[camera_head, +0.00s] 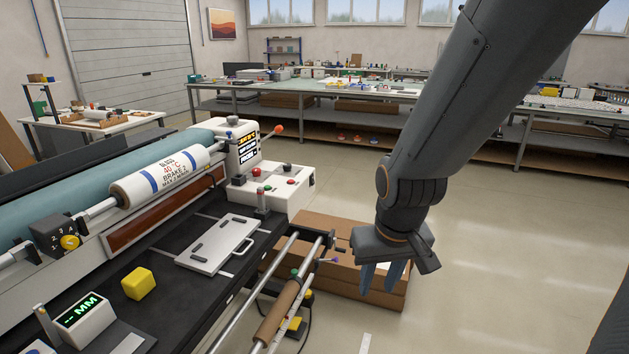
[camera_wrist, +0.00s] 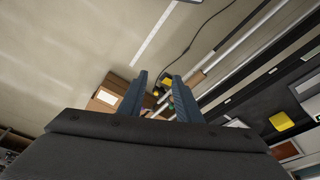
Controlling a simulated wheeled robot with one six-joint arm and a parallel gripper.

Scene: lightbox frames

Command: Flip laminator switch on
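The laminator (camera_head: 150,225) fills the left of the head view, with a white printed roller (camera_head: 165,174) along it.
Flat cardboard boxes (camera_head: 330,270) lie on the floor beside the laminator. Metal rails with a brown roll (camera_head: 278,310) stick out at its front. A yellow cube (camera_head: 138,283) and a grey plate (camera_head: 216,246) lie on its bed. Floor at right is clear.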

